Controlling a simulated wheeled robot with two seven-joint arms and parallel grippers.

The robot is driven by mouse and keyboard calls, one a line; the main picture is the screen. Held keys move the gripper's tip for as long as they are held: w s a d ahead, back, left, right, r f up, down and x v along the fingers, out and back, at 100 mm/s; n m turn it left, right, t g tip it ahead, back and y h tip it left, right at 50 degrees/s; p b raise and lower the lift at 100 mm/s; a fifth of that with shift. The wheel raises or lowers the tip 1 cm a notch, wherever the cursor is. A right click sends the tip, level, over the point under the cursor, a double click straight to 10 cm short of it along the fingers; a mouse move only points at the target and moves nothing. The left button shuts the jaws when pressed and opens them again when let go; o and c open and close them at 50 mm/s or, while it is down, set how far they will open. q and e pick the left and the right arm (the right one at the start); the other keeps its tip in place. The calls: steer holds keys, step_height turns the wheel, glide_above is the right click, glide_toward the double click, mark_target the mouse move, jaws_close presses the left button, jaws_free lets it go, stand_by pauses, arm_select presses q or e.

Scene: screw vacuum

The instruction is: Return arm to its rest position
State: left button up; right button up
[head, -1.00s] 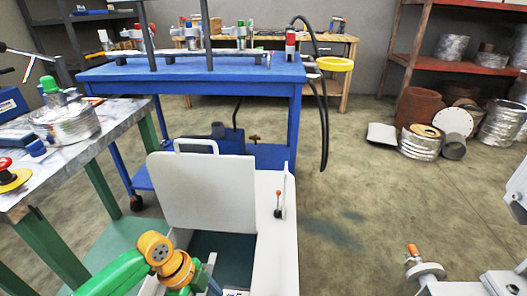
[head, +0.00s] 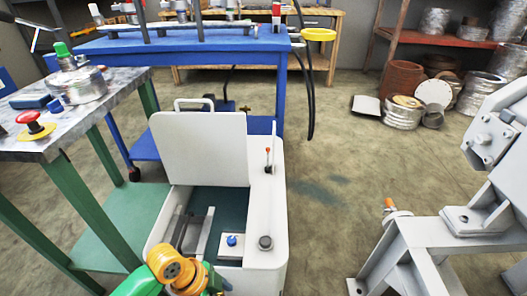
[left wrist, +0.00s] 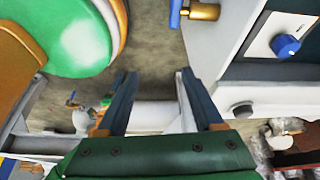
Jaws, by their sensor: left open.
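My left arm (head: 172,268), green and orange, comes in at the bottom of the head view, in front of the white machine (head: 270,205) with its raised lid. In the left wrist view my left gripper (left wrist: 156,76) shows two dark blue fingers spread apart with nothing between them. The machine's panel and blue knob (left wrist: 286,45) are to the right of the fingers; the knob also shows in the head view (head: 231,240). The gripper's tips are cut off or hidden in the head view. My right gripper is not in view.
A marble-topped table (head: 82,126) with green legs stands at left, holding a red button (head: 31,122). A blue workbench (head: 190,45) is behind the machine. A grey metal frame (head: 425,245) stands at right. Bare floor lies between the frame and the machine.

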arm_select(q)
steer(key=s+a+n+t+y, duration=0.35)
steer(key=s+a+n, duration=0.45)
steer(key=n, duration=0.7)
steer(key=s+a+f+g, duration=0.1)
steer(key=s+f, duration=0.2)
steer(key=f, duration=0.8)
steer(key=s+f+g, duration=0.1)
steer(key=s+f, duration=0.2)
steer(key=f, duration=0.8)
steer(key=s+r+p, duration=0.4)
steer(key=r+p, duration=1)
steer(key=p, duration=0.2)
steer(key=s+r+p, duration=0.5)
steer(key=r+p, duration=0.8)
steer(key=p, duration=0.3)
steer(key=shift+a+r+g+y, duration=0.35)
steer(key=shift+a+y, duration=0.1)
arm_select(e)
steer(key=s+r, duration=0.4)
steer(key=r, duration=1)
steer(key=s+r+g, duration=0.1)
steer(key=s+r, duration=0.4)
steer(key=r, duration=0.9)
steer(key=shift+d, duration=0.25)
arm_select(q)
steer(key=shift+p, duration=0.3)
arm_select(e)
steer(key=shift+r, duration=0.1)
